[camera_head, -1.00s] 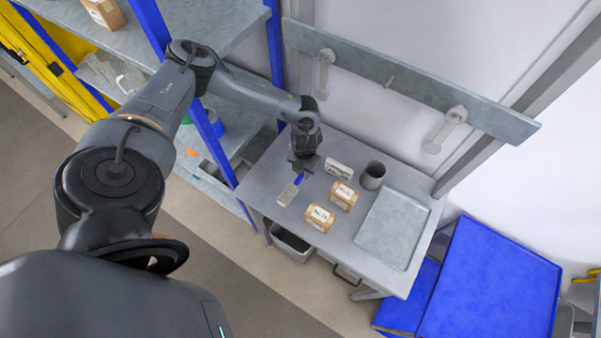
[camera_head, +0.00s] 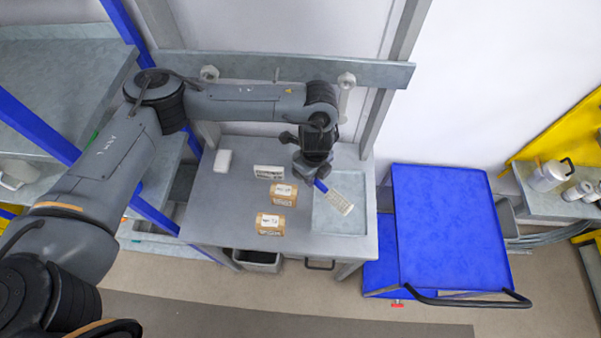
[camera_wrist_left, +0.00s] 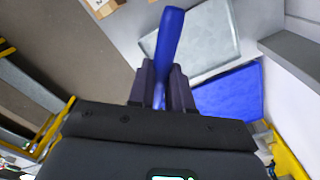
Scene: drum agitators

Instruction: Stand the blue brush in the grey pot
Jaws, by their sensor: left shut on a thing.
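The blue brush hangs from my left gripper (camera_head: 314,178), which is shut on its blue handle (camera_head: 321,186). In the left wrist view the blue handle (camera_wrist_left: 167,40) stands out between the two dark fingers of my left gripper (camera_wrist_left: 163,88); the bristles are not seen there. The grey pot cannot be made out now; my left arm and gripper cover part of the table's back. My right gripper is not in view.
Two cardboard boxes (camera_head: 284,194) (camera_head: 270,223) and a small labelled block (camera_head: 268,172) stand left of the tray on the grey table (camera_head: 215,215). A white block (camera_head: 223,160) is at the back left. A blue cart (camera_head: 445,225) stands to the right.

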